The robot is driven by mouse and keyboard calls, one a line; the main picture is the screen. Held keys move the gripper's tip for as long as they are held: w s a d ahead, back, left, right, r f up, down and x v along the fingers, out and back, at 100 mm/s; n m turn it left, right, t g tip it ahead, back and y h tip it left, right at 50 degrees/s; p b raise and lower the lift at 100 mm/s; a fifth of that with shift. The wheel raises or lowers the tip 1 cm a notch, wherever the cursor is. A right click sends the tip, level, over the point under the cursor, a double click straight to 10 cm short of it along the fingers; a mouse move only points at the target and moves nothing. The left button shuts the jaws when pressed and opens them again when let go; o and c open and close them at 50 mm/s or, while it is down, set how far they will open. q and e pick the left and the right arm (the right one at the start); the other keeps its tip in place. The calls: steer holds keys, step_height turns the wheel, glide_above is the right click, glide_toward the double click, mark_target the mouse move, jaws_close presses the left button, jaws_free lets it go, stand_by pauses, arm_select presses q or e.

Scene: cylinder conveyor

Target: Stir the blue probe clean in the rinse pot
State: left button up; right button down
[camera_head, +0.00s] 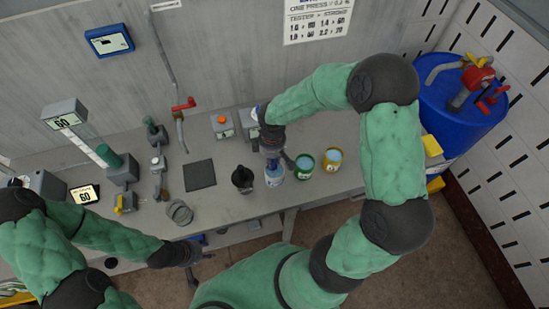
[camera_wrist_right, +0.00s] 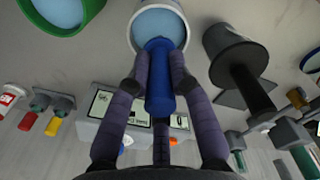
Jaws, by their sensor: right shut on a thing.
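My right gripper (camera_wrist_right: 160,82) is shut on the blue probe (camera_wrist_right: 160,62), with one finger on each side of its handle. The probe's far end overlaps the mouth of a white pot (camera_wrist_right: 133,36) holding pale blue liquid. How deep the probe's hidden tip reaches I cannot tell. In the head view, my right gripper (camera_head: 273,156) is over this white pot (camera_head: 274,180), which has a blue label, and mostly hides the probe. My left gripper (camera_head: 198,263) is low at the table's front edge, away from the pots; its fingers are too unclear to read.
A green pot (camera_head: 303,172) and a yellow pot (camera_head: 329,165) stand right of the white pot. A black holder (camera_head: 243,181) stands close on its left. A dark square pad (camera_head: 199,175) and grey rings (camera_head: 180,213) lie further left. A blue drum (camera_head: 445,115) stands at the right.

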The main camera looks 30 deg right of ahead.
steer(key=shift+s+a, duration=0.3)
steer(key=shift+a, duration=0.2)
steer(key=shift+s+d, duration=0.15)
steer(key=shift+d, duration=0.45)
stand_by(0.5)
steer(key=shift+r+p, duration=4.1)
steer(key=shift+r, duration=1.35)
